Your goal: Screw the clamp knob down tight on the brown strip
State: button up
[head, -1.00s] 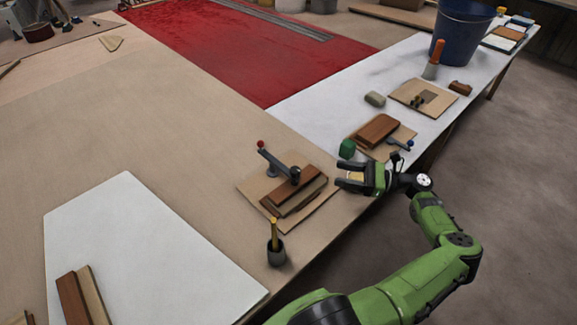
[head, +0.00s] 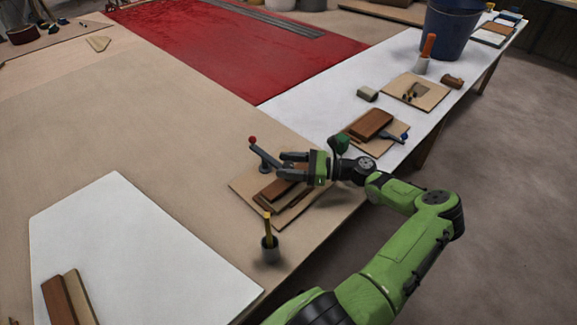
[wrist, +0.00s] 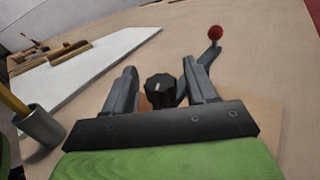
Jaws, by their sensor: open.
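The clamp has a lever with a red ball (head: 252,140) and stands on a square tan board (head: 243,186). The brown strip (head: 276,190) lies on this board, partly covered by my gripper. In the wrist view the black clamp knob (wrist: 160,90), with a pale mark on top, shows between my two fingers. In the head view the knob is hidden behind my gripper (head: 284,164). The gripper is open, fingers pointing left over the clamp and strip. I cannot tell whether either finger touches the knob.
A grey cup (head: 269,251) with a yellow-handled tool stands nearer me. A second clamp with a blue ball (head: 405,138) and brown block (head: 371,123) sits behind on the right. A green object (head: 341,142) is close behind my wrist. A white panel (head: 130,235) lies left.

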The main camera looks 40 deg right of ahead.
jog(key=c, duration=0.9)
jog(key=shift+r, duration=0.1)
jog(key=shift+c, duration=0.2)
jog(key=shift+r+m+t+h+p, duration=0.1)
jog(key=shift+m+t+h+p, duration=0.25)
jog(key=shift+p, duration=0.4)
jog(key=m+h+p, duration=0.1)
jog(key=p, duration=0.1)
jog(key=m+t+h+p, duration=0.1)
jog(key=p, duration=0.1)
jog(key=shift+s+a+r+h, duration=0.1)
jog(key=shift+r+h, duration=0.1)
jog(key=shift+h, duration=0.05)
jog(key=m+t+h+p, duration=0.2)
jog(key=h+p, duration=0.2)
jog(key=shift+m, duration=0.25)
jog(key=m+h+p, duration=0.1)
jog(key=h+p, duration=0.1)
jog(key=m+h+p, duration=0.2)
jog(key=h, duration=0.1)
jog(key=shift+f+m+t, duration=0.15)
jog(key=shift+m+t, duration=0.1)
jog(key=shift+m, duration=0.05)
jog(key=shift+f+m+g+h+p, duration=0.1)
jog(key=shift+m+g+h+p, duration=0.3)
jog(key=shift+m+h, duration=0.85)
jog(key=shift+f+m+g+h+p, duration=0.1)
jog(key=shift+m+g+h+p, duration=0.35)
jog(key=shift+h, duration=1.4)
jog(key=shift+m+h, duration=0.3)
